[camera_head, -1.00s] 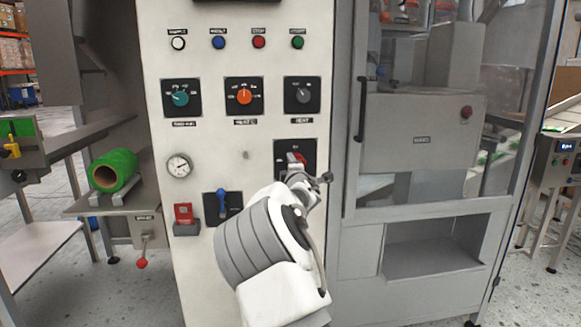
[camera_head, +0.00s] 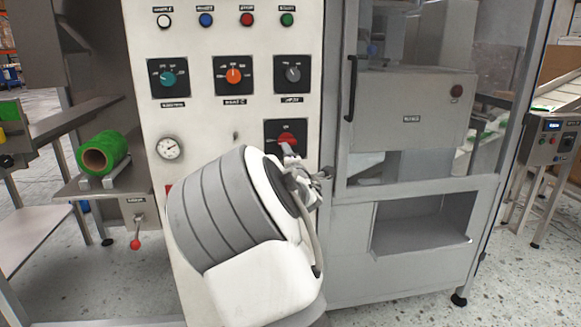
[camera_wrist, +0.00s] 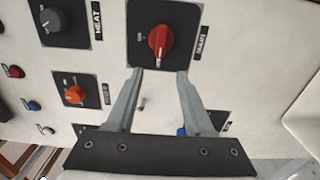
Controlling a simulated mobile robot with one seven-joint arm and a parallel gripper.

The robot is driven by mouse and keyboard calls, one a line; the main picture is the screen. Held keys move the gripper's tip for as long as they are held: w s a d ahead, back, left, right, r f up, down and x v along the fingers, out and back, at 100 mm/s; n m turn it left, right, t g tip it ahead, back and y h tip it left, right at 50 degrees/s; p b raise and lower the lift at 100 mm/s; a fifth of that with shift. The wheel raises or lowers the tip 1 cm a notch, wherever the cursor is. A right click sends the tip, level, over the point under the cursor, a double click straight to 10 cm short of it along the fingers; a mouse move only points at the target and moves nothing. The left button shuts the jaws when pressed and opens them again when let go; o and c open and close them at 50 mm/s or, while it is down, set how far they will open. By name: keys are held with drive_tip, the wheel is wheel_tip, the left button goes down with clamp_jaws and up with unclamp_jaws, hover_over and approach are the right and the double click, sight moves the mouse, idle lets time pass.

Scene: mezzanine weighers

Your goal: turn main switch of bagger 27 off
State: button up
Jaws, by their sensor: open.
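The main switch is a red rotary knob (camera_wrist: 160,40) on a black plate (camera_wrist: 139,58), with a label reading MAIN beside it in the wrist view. In the head view the red knob (camera_head: 287,138) sits low on the right of the white panel, partly covered by my gripper. My gripper (camera_wrist: 159,71) is open. Its two fingertips point at the knob, one on each side of its lower end, and nothing is between them. Whether they touch the panel or are still short of it, I cannot tell.
An orange knob (camera_head: 234,76), a teal knob (camera_head: 168,78) and a grey knob (camera_head: 293,74) sit above on the panel (camera_head: 215,118). Several buttons line the top. A gauge (camera_head: 168,148) is at left. A glazed door with a black handle (camera_head: 350,88) stands right.

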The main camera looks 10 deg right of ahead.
drive_tip(key=s+p, duration=0.1)
drive_tip(key=s, duration=0.7)
drive_tip(key=s+d+f+m+g+h, duration=0.1)
drive_tip(key=s+d+f+m+g, duration=0.4)
drive_tip(key=s+m, duration=0.5)
drive_tip(key=s+a+r+m+g+y, duration=0.1)
drive_tip(key=s+m+g, duration=0.3)
drive_tip(key=s, duration=1.1)
drive_tip(key=s+a+m+g, duration=0.2)
drive_tip(key=s+m+g, duration=0.15)
drive_tip(key=s, duration=1.15)
wheel_tip(320, 180, up, 25)
drive_tip(key=p, duration=2.5)
drive_tip(key=shift+w+f+m, duration=0.15)
drive_tip(key=shift+w+m, duration=0.05)
drive_tip(key=shift+m, duration=0.15)
